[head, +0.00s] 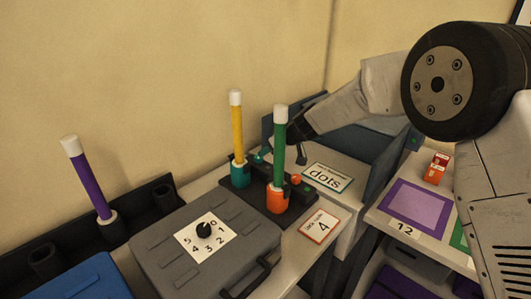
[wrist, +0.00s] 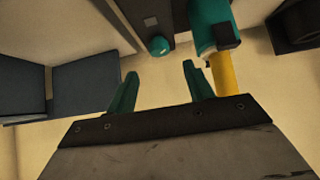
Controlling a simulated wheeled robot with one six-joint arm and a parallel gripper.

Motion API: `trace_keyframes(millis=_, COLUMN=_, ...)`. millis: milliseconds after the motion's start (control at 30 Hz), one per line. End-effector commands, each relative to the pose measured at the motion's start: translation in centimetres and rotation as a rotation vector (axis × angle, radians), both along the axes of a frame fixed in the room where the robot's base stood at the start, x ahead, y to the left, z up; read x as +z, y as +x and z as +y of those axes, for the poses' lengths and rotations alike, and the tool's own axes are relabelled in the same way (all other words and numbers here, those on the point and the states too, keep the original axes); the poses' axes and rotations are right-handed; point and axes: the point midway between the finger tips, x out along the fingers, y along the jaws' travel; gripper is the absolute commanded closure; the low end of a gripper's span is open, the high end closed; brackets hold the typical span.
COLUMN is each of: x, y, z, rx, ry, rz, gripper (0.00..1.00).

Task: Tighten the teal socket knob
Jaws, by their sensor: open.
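The teal socket (head: 238,173) stands on a dark base and holds a yellow rod (head: 237,125) with a white cap, upright. Its round teal knob (head: 258,157) sticks out on the right side. In the wrist view the teal knob (wrist: 160,45) lies just beyond my fingertips, roughly centred between them; the teal socket (wrist: 207,22) and yellow rod (wrist: 225,75) are at the right. My gripper (wrist: 159,70) is open, with two green fingers and nothing between them. In the head view my gripper's fingers are partly hidden behind the green rod (head: 280,140).
An orange socket (head: 277,200) with an orange knob (head: 295,178) holds the green rod close by. A grey case (head: 160,250) with a numbered dial stands in front. A purple rod (head: 88,180) stands in a black rack at left. A "dots" card (head: 327,178) lies right.

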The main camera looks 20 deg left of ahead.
Motion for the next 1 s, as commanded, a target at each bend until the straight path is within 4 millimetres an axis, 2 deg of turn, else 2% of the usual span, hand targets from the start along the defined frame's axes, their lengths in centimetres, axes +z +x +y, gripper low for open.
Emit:
trace_keyframes(millis=400, x=0.4, y=0.0, z=-0.6, rx=-0.004, ry=-0.001, rz=0.001, gripper=0.48)
trace_keyframes(millis=567, x=-2.4, y=1.8, z=-3.3, rx=-0.001, ry=-0.065, rz=-0.016, gripper=0.48)
trace_keyframes(millis=667, x=-4.0, y=3.7, z=-5.7, rx=0.051, ry=-0.184, rz=-0.127, gripper=0.48)
trace_keyframes(millis=800, x=-5.6, y=7.4, z=-9.2, rx=0.173, ry=-0.391, rz=-0.37, gripper=0.48)
trace_keyframes(millis=900, x=-5.7, y=10.4, z=-11.1, rx=0.304, ry=-0.554, rz=-0.598, gripper=0.48)
trace_keyframes(millis=1000, x=-5.0, y=13.0, z=-12.1, rx=0.463, ry=-0.703, rz=-0.847, gripper=0.48)
